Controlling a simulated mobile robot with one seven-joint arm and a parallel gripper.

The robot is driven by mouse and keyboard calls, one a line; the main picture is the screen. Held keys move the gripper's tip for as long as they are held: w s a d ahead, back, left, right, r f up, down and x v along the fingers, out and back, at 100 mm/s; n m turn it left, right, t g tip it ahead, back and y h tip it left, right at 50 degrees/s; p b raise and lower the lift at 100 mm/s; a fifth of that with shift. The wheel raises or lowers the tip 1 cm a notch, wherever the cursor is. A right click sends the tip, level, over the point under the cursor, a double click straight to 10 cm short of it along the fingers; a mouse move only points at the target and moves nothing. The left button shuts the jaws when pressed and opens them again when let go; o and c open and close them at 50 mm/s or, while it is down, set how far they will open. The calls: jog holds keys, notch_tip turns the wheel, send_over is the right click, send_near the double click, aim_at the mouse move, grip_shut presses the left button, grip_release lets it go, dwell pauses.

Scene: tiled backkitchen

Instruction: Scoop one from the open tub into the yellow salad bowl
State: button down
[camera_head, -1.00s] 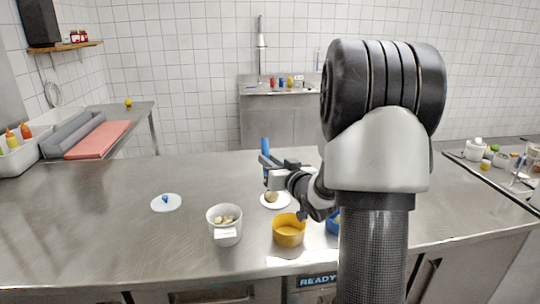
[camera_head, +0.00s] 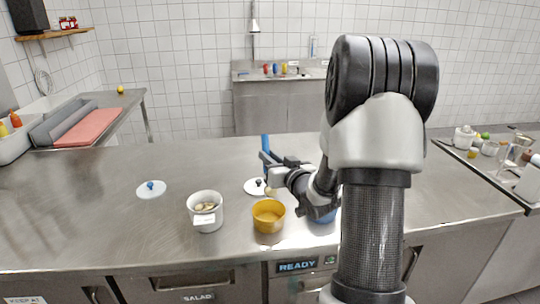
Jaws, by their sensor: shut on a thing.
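The open tub (camera_head: 196,221) is a white pot with a label and pale pieces inside, standing on the steel counter. The yellow salad bowl (camera_head: 268,225) stands just right of it and looks empty. My gripper (camera_head: 268,163) is above the counter behind the yellow bowl, shut on a blue-handled utensil (camera_head: 265,143) whose handle points up. A small tan shape shows below the gripper; I cannot tell whether it is the utensil's lower end or a piece in it.
A blue bowl (camera_head: 322,218) is partly hidden by my arm. Another lid with a blue knob (camera_head: 150,193) lies at left.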

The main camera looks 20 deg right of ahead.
notch_tip(320, 180, down, 9)
jog(key=b, duration=0.6)
jog(key=shift+b, duration=0.4)
jog(key=shift+r, duration=0.15)
jog(key=shift+f+b, duration=1.4)
jog(key=shift+b, duration=0.35)
dwell(2.6)
jog(key=shift+r+p, duration=3.7)
jog(key=shift+r, duration=2.1)
